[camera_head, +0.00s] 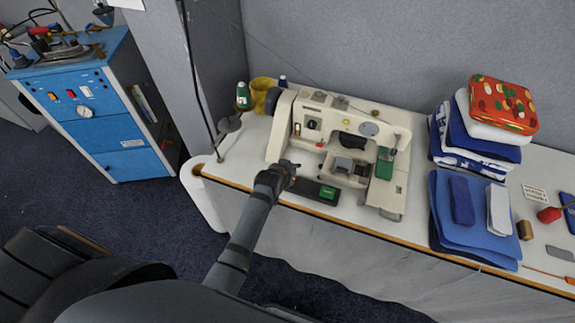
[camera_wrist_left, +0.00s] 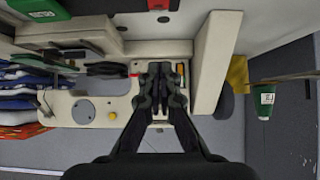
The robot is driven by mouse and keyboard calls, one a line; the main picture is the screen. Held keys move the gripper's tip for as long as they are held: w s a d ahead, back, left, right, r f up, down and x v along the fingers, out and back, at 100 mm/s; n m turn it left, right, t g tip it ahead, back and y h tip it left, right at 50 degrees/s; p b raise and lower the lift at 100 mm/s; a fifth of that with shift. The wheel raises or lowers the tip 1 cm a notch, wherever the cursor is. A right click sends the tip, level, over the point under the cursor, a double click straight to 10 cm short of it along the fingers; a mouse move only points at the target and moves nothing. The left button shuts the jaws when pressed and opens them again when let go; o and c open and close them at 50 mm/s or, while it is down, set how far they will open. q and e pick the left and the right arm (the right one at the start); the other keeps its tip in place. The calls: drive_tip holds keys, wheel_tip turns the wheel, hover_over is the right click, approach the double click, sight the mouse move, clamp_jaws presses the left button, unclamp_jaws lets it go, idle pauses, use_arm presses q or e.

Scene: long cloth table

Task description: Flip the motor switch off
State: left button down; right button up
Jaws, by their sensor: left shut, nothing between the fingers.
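The cream sewing machine (camera_head: 345,125) stands on the table, and it fills much of the left wrist view (camera_wrist_left: 210,60). A small yellow-orange switch (camera_head: 297,129) is on the left part of its body, and a similar orange one shows in the left wrist view (camera_wrist_left: 184,118), just right of the fingers. A small red part (camera_head: 320,145) sits lower on the body. I cannot tell which of these is the motor switch. My left gripper (camera_head: 291,168) is shut and empty in front of the machine's left end; its fingers show in the left wrist view (camera_wrist_left: 161,72). My right gripper is out of view.
Folded cloths (camera_head: 475,205) lie to the right. A blue cabinet (camera_head: 95,105) stands left, off the table.

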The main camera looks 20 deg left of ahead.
use_arm(q)
drive_tip(key=w+r+v, duration=0.1)
drive_tip(key=v, duration=0.5)
drive_tip(key=shift+s+r+b, duration=0.2)
drive_tip(key=shift+s+b, duration=0.1)
drive_tip(key=shift+b, duration=0.05)
drive_tip(key=shift+f, duration=0.15)
drive_tip(key=shift+g, duration=0.9)
drive_tip(key=s+f, duration=0.1)
drive_tip(key=f, duration=0.3)
drive_tip(key=s+f, duration=0.1)
drive_tip(key=f, duration=0.3)
drive_tip(key=s+f+b, duration=0.1)
drive_tip(key=f, duration=0.4)
drive_tip(key=shift+s+d, duration=0.15)
drive_tip(key=shift+s, duration=0.05)
drive_tip(key=s+a+f+g+b, duration=0.1)
drive_tip(key=s+a+f+g, duration=0.15)
drive_tip(key=s+f, duration=0.95)
drive_tip(key=s+a+f+g+b, duration=0.1)
drive_tip(key=s+a+f+g, duration=0.15)
drive_tip(key=s+f, duration=1)
drive_tip(key=s+a+f+g, duration=0.1)
drive_tip(key=s+a+f, duration=0.2)
drive_tip(key=s, duration=0.4)
drive_tip(key=s+a+f+g+y+b, duration=0.1)
drive_tip(key=s+a+f, duration=0.2)
drive_tip(key=s+f, duration=0.3)
drive_tip(key=shift+s+f, duration=0.2)
drive_tip(key=shift+s, duration=0.8)
